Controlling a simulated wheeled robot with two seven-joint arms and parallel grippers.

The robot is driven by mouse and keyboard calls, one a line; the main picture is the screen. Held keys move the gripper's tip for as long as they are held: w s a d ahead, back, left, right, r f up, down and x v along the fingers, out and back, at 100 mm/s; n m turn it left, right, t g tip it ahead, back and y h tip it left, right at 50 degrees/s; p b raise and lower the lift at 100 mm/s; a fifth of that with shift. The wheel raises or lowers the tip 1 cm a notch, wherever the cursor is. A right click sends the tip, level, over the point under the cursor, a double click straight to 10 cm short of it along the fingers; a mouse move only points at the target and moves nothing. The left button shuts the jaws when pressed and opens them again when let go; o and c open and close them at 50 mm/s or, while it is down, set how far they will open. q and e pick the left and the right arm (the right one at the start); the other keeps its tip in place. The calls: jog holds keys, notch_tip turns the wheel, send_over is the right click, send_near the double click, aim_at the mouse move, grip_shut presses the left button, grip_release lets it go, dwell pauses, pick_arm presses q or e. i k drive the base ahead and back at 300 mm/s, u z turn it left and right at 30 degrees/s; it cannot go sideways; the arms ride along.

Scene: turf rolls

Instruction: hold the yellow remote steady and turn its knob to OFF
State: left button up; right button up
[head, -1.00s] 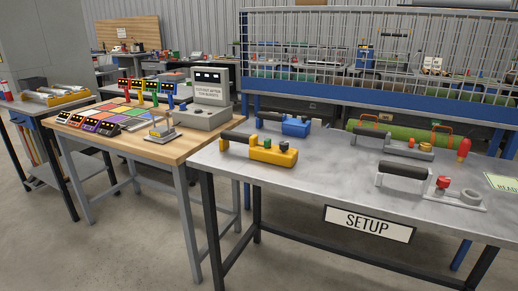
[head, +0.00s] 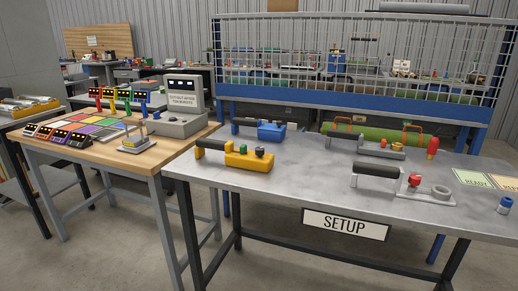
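The yellow remote (head: 249,161) lies on the grey metal table (head: 290,190) near its left end. It has a black handle (head: 211,146) on its left side and a dark knob (head: 259,153) on top at its right end. A smaller greenish control (head: 243,149) sits beside the knob. The knob's setting is too small to read. Neither of my grippers is in view, and nothing is touching the remote.
A blue remote (head: 269,132) lies just behind the yellow one. A grey device with a red knob (head: 415,181) and a black handle lies to the right. A wooden table (head: 170,148) with coloured devices stands at left. The metal table's front middle is clear.

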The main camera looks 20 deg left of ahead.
aim_at(260, 151)
jog(key=k, duration=0.55)
jog(key=u, duration=1.1)
jog(key=i, duration=0.75)
jog(key=u, duration=0.5)
jog(key=i, duration=1)
jog(key=z, duration=1.05)
jog(key=i, duration=0.5)
jog(key=z, duration=0.55)
